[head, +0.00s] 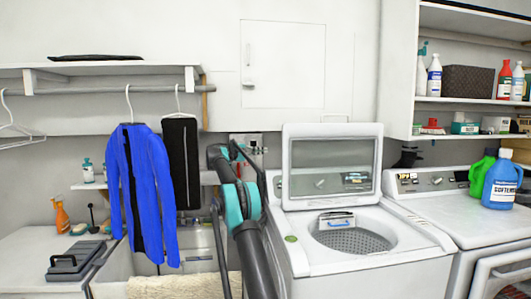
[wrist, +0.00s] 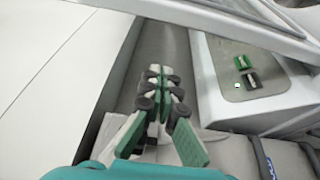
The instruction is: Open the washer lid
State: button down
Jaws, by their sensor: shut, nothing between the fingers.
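The washer (head: 378,268) stands at centre right in the head view. Its lid (head: 345,130), a white frame around a clear pane, stands raised and nearly upright at the back, and the drum opening (head: 365,240) is uncovered. In the wrist view a white framed edge that looks like the lid (wrist: 215,20) crosses the top right. A grey panel with a small display (wrist: 225,88) shows below it. My gripper (wrist: 160,75) is shut and empty, apart from the lid edge in that picture. In the head view my arm rises left of the washer; the fingertips are not clear there.
A second machine (head: 450,215) stands at right with a blue bottle (head: 501,182) and a green bottle (head: 482,172) on top. A blue jacket (head: 140,185) hangs at left. A shelf (head: 465,102) with bottles is at upper right.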

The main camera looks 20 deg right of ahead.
jog(key=d, duration=0.8)
jog(key=shift+s+a, duration=0.2)
jog(key=shift+s, duration=0.6)
jog(key=shift+s+a, duration=0.15)
jog(key=shift+s, duration=0.6)
jog(key=shift+s, duration=0.1)
jog(key=s+a+m, duration=0.1)
jog(key=s+m, duration=0.1)
jog(key=s, duration=0.4)
jog(key=shift+a+h, duration=0.25)
jog(key=shift+h, duration=0.15)
